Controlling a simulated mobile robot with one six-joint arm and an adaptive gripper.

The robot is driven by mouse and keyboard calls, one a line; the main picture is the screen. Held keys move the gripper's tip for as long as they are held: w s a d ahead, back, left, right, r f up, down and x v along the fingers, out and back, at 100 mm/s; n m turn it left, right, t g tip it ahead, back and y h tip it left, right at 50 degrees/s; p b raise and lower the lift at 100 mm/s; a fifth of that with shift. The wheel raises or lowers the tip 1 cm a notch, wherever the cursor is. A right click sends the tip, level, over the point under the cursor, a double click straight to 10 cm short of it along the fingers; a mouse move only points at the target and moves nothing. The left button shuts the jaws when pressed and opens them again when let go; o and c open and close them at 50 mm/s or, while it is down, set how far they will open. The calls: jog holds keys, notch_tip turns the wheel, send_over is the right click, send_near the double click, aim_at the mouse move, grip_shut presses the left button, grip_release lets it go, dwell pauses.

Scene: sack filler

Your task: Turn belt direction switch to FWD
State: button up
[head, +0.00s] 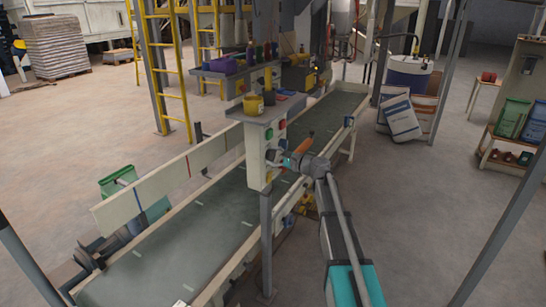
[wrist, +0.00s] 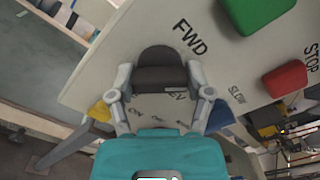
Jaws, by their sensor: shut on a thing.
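The belt direction switch (wrist: 162,57) is a dark rounded knob on a pale panel (wrist: 110,62) in the wrist view. My gripper (wrist: 161,85) is shut on it, with one grey finger at each side. The FWD label (wrist: 189,37) is up and right of the knob. A label ending in "EV" shows just below the knob, partly hidden by my gripper. I cannot tell which way the switch points. In the head view my gripper (head: 288,160) is at the pale control box (head: 257,154) beside the belt; the switch itself is hidden there.
A green button (wrist: 255,12) and a red button (wrist: 285,79), near STOP and SLOW labels, sit right of the switch. The conveyor belt (head: 180,250) runs behind the box. A yellow mug (head: 253,104) stands on the shelf above. Open floor lies to the right.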

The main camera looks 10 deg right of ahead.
jog(key=n, duration=0.4)
jog(key=shift+n, duration=0.3)
jog(key=n, duration=0.3)
jog(key=shift+n, duration=0.4)
jog(key=o, duration=1.1)
jog(key=shift+o, duration=0.2)
jog(key=shift+d, duration=0.1)
jog(key=v, duration=1.1)
jog(key=shift+s+d, duration=0.25)
jog(key=shift+d, duration=0.05)
